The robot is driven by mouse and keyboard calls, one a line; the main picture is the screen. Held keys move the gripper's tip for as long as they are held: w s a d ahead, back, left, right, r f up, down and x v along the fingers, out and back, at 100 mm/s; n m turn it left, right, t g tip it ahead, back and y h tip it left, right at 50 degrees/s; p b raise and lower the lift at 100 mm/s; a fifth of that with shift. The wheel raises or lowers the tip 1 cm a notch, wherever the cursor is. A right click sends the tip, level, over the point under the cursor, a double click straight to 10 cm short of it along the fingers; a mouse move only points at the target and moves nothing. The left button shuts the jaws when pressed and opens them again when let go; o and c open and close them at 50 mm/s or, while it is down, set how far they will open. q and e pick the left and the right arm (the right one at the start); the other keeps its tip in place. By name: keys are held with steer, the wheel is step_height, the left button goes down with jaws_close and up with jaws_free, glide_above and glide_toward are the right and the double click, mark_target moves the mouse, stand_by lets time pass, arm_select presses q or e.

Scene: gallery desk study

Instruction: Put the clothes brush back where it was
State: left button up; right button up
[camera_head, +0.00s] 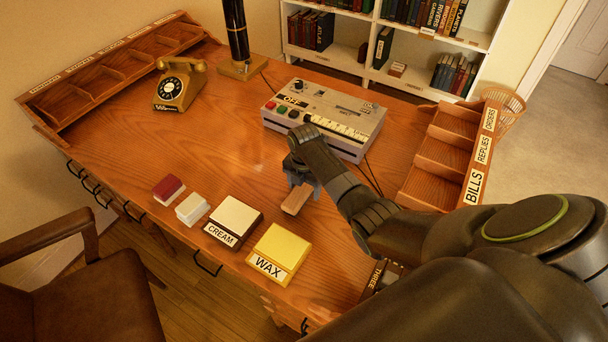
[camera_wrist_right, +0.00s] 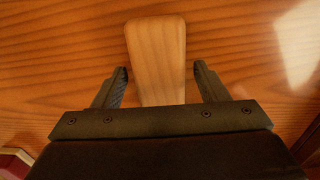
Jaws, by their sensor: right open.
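The clothes brush (camera_head: 295,201), a pale wooden piece, lies on the desk behind the yellow WAX box. In the right wrist view the brush (camera_wrist_right: 156,45) shows as a smooth wooden block with rounded corners; its bristles are not visible. My right gripper (camera_head: 301,184) is over the brush's far end. In the wrist view its two fingers (camera_wrist_right: 160,72) are open, one on each side of the brush, with a gap on both sides. My left gripper is in neither view.
The yellow WAX box (camera_head: 279,247), the CREAM box (camera_head: 237,218) and two small boxes (camera_head: 192,208) line the front edge. A grey machine (camera_head: 325,117) stands behind my gripper. The letter tray (camera_head: 436,160) is at right, a telephone (camera_head: 180,84) at left. The middle-left desk is clear.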

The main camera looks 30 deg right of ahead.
mark_target(304, 187)
step_height(304, 187, up, 12)
steer(key=shift+f, duration=0.25)
stand_by(0.6)
